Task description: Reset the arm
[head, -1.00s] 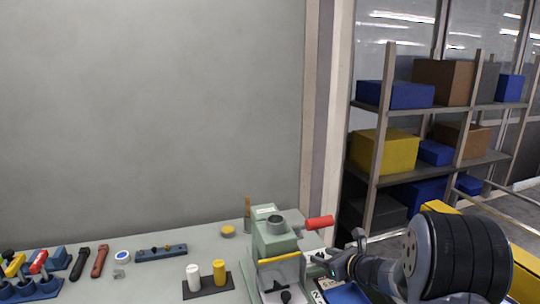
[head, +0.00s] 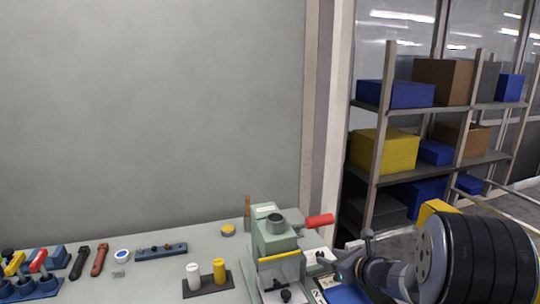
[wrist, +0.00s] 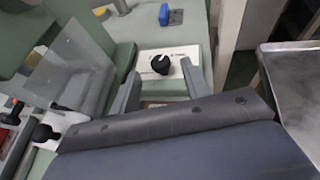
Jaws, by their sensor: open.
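My gripper (wrist: 160,78) is open in the wrist view, with its two grey fingers apart and nothing held between them. Beyond the fingertips, a black knob (wrist: 161,64) on a white plate shows in the gap; I cannot tell how far off it is. In the head view my arm comes in from the lower right, and its end is just right of the green press (head: 274,240) with the red handle (head: 320,221). The fingertips are hard to make out there.
On the bench (head: 215,245) stand a white cylinder (head: 194,276) and a yellow cylinder (head: 219,270) on a dark base, with several tools at left. Shelves with boxes (head: 384,150) stand behind at right. A metal tray (wrist: 295,90) lies right in the wrist view.

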